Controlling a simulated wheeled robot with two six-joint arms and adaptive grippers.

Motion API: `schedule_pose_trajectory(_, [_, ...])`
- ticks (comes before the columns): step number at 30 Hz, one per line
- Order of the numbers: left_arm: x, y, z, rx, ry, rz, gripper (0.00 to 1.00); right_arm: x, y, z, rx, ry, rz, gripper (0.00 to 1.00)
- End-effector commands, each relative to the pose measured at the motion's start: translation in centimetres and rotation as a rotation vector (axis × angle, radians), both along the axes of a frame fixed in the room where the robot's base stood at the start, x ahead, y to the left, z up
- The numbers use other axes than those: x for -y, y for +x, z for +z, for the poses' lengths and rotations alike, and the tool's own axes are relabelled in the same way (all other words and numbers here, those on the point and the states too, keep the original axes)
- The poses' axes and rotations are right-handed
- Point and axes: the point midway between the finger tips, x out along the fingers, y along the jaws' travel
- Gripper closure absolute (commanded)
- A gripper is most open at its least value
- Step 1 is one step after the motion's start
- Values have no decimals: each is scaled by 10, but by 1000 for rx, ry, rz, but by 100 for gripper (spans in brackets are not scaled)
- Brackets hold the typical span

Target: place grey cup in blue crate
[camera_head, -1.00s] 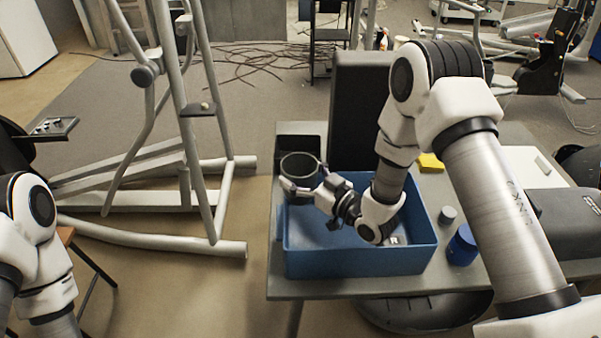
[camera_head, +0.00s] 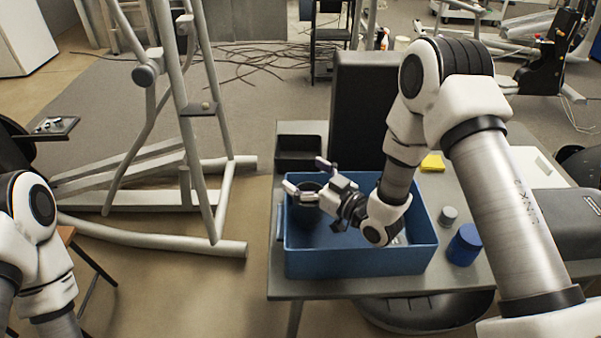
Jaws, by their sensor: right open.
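The blue crate (camera_head: 358,262) sits on the grey table near its front left corner. The dark grey cup (camera_head: 306,187) shows inside the crate at its back left, partly hidden behind my right gripper. My right gripper (camera_head: 304,178) is open, its fingers spread over the cup at the crate's back left corner. I cannot tell whether a finger still touches the cup. My left gripper is out of view; only part of my left arm shows at the left edge.
A small black tray (camera_head: 298,160) and a tall black panel (camera_head: 356,110) stand behind the crate. A blue cylinder (camera_head: 464,245), a small grey cylinder (camera_head: 448,215) and a yellow block (camera_head: 432,162) lie to its right. An elliptical frame (camera_head: 200,170) stands left of the table.

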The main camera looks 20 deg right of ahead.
Motion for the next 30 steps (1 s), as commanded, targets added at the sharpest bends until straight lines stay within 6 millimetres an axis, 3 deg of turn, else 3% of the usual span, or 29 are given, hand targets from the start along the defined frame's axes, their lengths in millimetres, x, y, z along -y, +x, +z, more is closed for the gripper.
schedule_pose_trajectory(3, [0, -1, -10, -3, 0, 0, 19, 15, -24, -6, -6, 6, -6, 0])
schedule_pose_trajectory(9, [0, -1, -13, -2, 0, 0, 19, 30, -52, -4, -4, 3, -4, 0])
schedule_pose_trajectory(30, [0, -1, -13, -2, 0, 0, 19, 31, -56, -3, -3, 1, -1, 0])
